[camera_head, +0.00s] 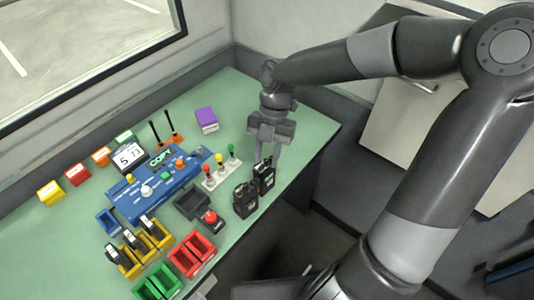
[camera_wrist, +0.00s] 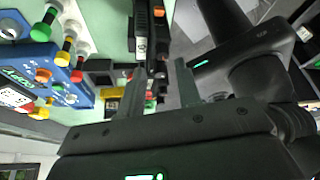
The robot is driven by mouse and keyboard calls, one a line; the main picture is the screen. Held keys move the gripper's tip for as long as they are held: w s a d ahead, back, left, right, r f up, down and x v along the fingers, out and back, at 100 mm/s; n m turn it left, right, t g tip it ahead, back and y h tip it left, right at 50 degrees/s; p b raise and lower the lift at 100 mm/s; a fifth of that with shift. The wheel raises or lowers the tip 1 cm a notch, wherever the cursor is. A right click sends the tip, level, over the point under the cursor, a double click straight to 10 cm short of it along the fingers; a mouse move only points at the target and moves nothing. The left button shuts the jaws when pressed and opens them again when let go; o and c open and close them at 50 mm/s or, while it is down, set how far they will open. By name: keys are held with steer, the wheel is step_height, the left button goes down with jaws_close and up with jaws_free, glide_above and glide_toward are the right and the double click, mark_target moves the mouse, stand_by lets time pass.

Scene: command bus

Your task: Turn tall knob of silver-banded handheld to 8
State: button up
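Two black handhelds stand side by side near the desk's right edge in the head view: a rear one (camera_head: 264,178) and a front one (camera_head: 245,201). The silver band and the knob settings are too small to make out, so I cannot tell which is the banded one. My gripper (camera_head: 267,155) points down just above and behind the rear handheld. In the wrist view my gripper (camera_wrist: 160,65) has its two fingers apart, with a dark handheld (camera_wrist: 141,30) with a pale label beyond them. I see no clear contact.
Left of the handhelds are a red button box (camera_head: 211,219), an empty dark tray (camera_head: 192,202) and a lever panel (camera_head: 222,174). A purple box (camera_head: 206,119) stands behind.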

jaws_close()
steer(key=shift+m, duration=0.3)
steer(key=m, duration=0.2)
steer(key=m+t+y, duration=0.1)
steer(key=m, duration=0.2)
steer(key=shift+s+d+t+y, duration=0.15)
steer(key=shift+d+t+y, duration=0.05)
steer(key=shift+t+y, duration=0.1)
steer(key=m+t, duration=0.1)
steer(key=m, duration=0.2)
steer(key=m+t, duration=0.1)
steer(key=m, duration=0.2)
steer(key=shift+s+m+y, duration=0.15)
steer(key=shift+m+y, duration=0.25)
steer(key=shift+o, duration=0.5)
jaws_free()
steer(key=shift+r, duration=0.1)
